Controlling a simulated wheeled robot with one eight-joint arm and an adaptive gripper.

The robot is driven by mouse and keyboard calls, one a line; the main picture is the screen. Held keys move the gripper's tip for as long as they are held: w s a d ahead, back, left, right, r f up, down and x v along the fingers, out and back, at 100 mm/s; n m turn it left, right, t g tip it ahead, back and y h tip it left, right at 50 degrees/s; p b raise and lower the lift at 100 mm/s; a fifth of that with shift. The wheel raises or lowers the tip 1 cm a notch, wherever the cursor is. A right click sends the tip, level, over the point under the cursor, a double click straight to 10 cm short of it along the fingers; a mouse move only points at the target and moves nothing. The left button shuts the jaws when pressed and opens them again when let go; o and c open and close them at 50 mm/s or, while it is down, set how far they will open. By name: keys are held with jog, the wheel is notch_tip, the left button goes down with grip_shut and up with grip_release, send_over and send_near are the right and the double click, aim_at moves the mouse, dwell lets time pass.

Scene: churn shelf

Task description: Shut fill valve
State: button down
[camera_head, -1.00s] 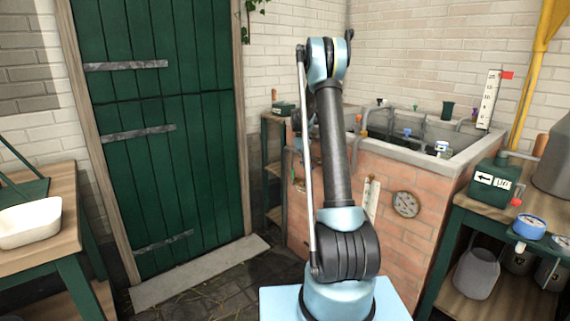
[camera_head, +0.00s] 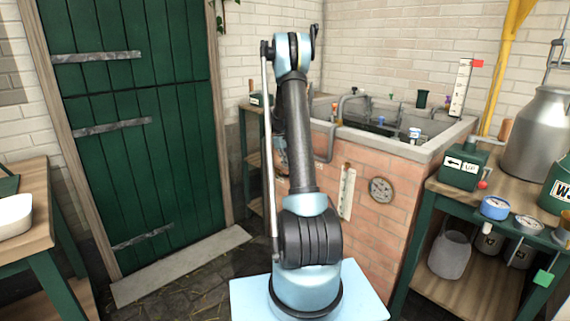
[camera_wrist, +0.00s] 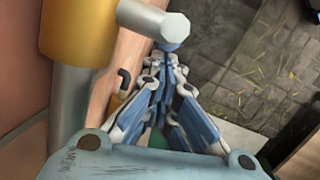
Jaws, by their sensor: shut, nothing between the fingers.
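In the wrist view my gripper (camera_wrist: 170,62) is shut and empty, its blue fingers meeting at the tips. The tips are at or very near the round end of a pale grey stub (camera_wrist: 150,18); I cannot tell whether they touch. The stub comes out of a brass-yellow cylinder (camera_wrist: 78,30) on a grey upright pipe (camera_wrist: 70,105) beside a brick wall. This may be the fill valve, but no label shows. In the head view my arm hides most of the gripper. A grey pipe (camera_head: 328,150) hangs over the brick tank's front left.
The brick tank (camera_head: 385,220) stands behind my arm, with a dial gauge (camera_head: 381,190) on its front. A bench (camera_head: 440,188) at right holds a green box (camera_head: 462,168) and a metal churn (camera_head: 535,135). A green door (camera_head: 140,150) is at left. Paved floor shows before it.

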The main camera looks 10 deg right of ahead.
jog(key=shift+s+d+f, duration=0.1)
jog(key=shift+s, duration=0.05)
dwell(0.5)
jog(key=w+a+r, duration=0.6)
jog(key=w+r, duration=0.1)
jog(key=r, duration=0.1)
jog(key=shift+w+a, duration=0.4)
jog(key=shift+d+r, duration=0.1)
